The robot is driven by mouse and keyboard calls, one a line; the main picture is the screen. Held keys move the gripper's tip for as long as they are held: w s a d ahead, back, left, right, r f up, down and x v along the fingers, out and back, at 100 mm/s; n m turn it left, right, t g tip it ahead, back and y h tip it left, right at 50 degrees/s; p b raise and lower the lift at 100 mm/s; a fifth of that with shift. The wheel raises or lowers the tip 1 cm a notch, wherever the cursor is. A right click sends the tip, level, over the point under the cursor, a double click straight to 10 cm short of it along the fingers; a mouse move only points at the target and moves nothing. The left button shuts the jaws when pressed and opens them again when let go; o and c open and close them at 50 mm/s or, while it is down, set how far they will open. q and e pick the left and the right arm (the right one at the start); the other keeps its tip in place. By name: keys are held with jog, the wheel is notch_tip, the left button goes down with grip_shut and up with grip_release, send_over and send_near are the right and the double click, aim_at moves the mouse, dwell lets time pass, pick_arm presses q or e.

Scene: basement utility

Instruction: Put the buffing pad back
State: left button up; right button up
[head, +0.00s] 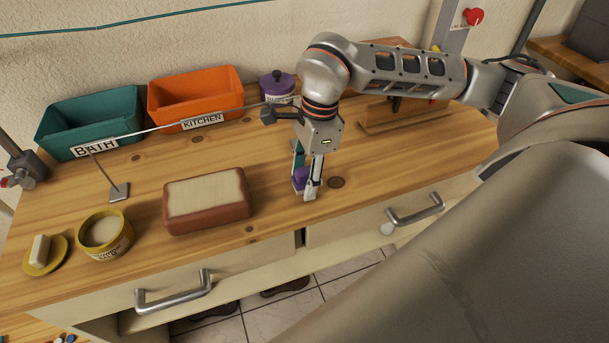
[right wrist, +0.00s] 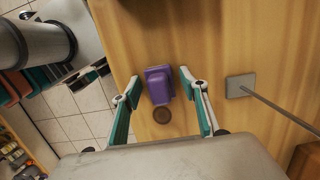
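A small purple block, which looks like the buffing pad (head: 299,178), stands on the wooden worktop near its front edge. My right gripper (head: 308,188) reaches down over it, and its fingers partly hide it in the head view. In the right wrist view the purple pad (right wrist: 158,84) lies between the two spread fingers of the right gripper (right wrist: 158,86), with a gap on each side. A purple lidded pot (head: 277,86) with a partly hidden label stands at the back, behind the gripper. My left gripper is not in view.
A teal BATH bin (head: 95,116) and an orange KITCHEN bin (head: 196,92) stand at the back. A red-brown block with a pale top (head: 206,200), a yellow pot (head: 105,236) and a yellow dish (head: 44,258) are left. A thin rod stand (head: 118,192) rises between them.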

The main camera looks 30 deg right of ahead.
jog(key=shift+r, duration=0.15)
jog(key=r, duration=0.4)
jog(key=d+r, duration=0.1)
jog(key=r, duration=0.3)
jog(key=d+r, duration=0.1)
jog(key=r, duration=0.3)
jog(key=shift+s, duration=0.2)
jog(key=shift+a+f, duration=0.1)
